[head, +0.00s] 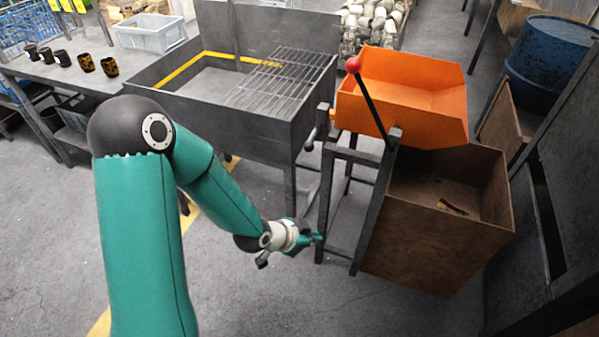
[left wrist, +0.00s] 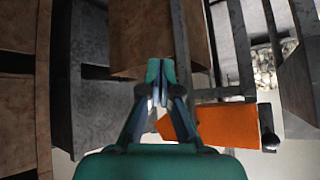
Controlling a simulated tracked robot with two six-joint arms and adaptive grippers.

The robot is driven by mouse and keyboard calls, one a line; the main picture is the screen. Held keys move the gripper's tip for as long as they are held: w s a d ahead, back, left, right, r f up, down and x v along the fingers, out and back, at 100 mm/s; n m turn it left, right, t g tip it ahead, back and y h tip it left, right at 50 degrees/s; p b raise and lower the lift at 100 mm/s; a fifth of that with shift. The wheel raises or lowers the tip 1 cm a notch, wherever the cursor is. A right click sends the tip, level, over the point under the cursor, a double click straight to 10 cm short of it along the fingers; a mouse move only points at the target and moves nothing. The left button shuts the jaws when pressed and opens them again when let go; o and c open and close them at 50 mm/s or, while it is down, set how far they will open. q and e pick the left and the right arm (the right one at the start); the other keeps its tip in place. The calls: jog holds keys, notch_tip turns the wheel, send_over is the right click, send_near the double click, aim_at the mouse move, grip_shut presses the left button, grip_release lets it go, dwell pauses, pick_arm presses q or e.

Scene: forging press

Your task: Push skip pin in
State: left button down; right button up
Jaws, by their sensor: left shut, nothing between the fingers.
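The orange skip (head: 405,95) sits on a dark metal stand (head: 348,155), and part of it shows in the left wrist view (left wrist: 228,125). A short grey rod (head: 311,138), which looks like the skip pin, sticks out at the stand's left side, below the skip. In the left wrist view a dark round-ended piece (left wrist: 269,138) lies beside the orange; I cannot tell whether it is the pin. My left gripper (head: 318,238) is shut and empty, low by the stand's front left leg and below the rod. Its fingertips meet in the left wrist view (left wrist: 160,72).
A lever with a red ball (head: 352,64) rises at the stand's front. A rusty open bin (head: 435,235) stands right of the stand. A grey metal trough table with a grate (head: 225,112) stands close on the left. The floor in front (head: 330,300) is clear.

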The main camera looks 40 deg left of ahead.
pick_arm(q)
jog(key=a+r+m+t+y+b, duration=0.3)
jog(key=a+r+m+t+b, duration=0.4)
jog(key=a+r+m+b, duration=0.3)
notch_tip(320, 180, up, 4)
jog(key=shift+s+a+f+m+t, duration=0.1)
jog(key=shift+s+a+m+t, duration=0.25)
jog(key=shift+a+m, duration=0.85)
pick_arm(e)
notch_tip(320, 180, down, 13)
pick_arm(q)
jog(key=p, duration=1.4)
send_near(306, 150)
jog(key=x, duration=0.6)
jog(key=shift+w, duration=0.6)
jog(key=shift+f, duration=0.1)
pick_arm(e)
notch_tip(306, 150, up, 14)
